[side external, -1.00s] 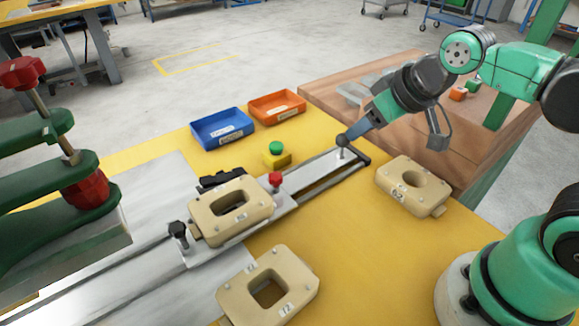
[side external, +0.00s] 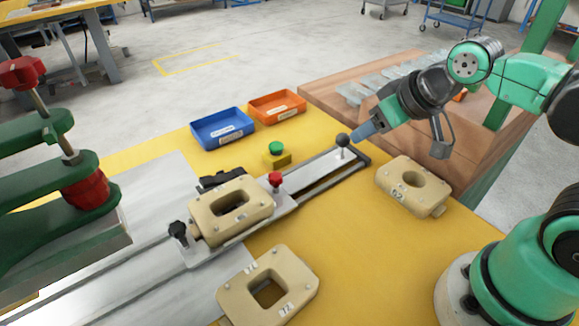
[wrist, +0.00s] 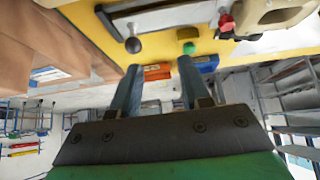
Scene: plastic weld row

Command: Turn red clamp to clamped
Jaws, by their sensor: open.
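The red clamp (side external: 275,180) is a small red knob on a post, at the right end of the beige part (side external: 205,222) seated on the metal slide. It also shows in the wrist view (wrist: 226,23), near the top right. I cannot tell from its shape which way it is turned. My gripper (side external: 358,134) is open and empty, just right of the black ball knob (side external: 342,140) at the slide's far end and well to the right of the red clamp. In the wrist view my gripper's fingers (wrist: 156,78) stand apart with nothing between them.
A black clamp (side external: 178,231) stands left of the seated part. A green button (side external: 276,148) on a yellow box sits behind the slide. Blue (side external: 222,129) and orange (side external: 277,108) bins stand behind. Loose beige parts lie front (side external: 226,301) and right (side external: 384,178). A green press is at left.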

